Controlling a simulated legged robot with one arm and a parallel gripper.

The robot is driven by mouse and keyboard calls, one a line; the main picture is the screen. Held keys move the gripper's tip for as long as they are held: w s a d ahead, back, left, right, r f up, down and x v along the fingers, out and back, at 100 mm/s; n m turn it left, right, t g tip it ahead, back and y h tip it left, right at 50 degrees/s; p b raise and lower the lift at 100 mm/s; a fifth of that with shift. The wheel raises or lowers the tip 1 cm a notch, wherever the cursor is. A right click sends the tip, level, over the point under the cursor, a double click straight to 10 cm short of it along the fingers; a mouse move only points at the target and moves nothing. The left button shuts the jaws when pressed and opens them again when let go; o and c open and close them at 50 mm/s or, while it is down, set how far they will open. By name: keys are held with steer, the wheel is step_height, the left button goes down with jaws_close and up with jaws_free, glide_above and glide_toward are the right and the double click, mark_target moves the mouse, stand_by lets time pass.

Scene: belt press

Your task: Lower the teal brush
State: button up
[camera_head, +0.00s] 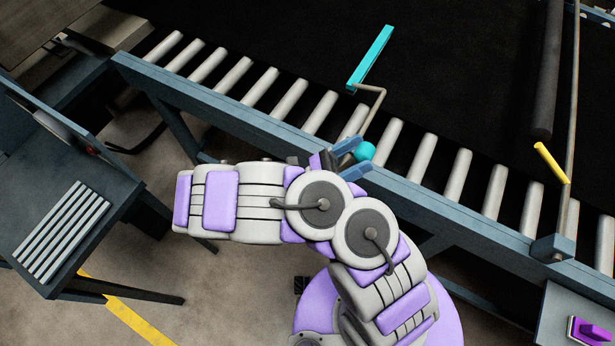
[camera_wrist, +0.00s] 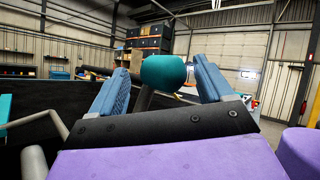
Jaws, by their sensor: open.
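The teal brush (camera_head: 371,57) is a long narrow bar above the black belt, joined to a bent metal rod. A round teal knob (camera_head: 365,151) is at the near end of that rod, by the conveyor's near rail. My gripper (camera_head: 352,158) is at the knob with its blue fingers apart. In the wrist view, the knob (camera_wrist: 163,72) stands between the two open fingers (camera_wrist: 160,88), with visible gaps on both sides. Part of the brush shows at the left edge of the wrist view (camera_wrist: 5,108). The head view does not show whether a finger touches the knob.
The conveyor's blue side rail (camera_head: 440,212) and grey rollers (camera_head: 423,158) run along beside my gripper. A yellow-ended bar (camera_head: 551,163) and a dark roller (camera_head: 546,70) are at right. A blue table (camera_head: 110,215) with pale slats stands at left. A purple switch (camera_head: 590,333) is at lower right.

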steer(key=b+v, duration=1.4)
steer(key=b, duration=0.2)
steer(key=shift+f, duration=0.1)
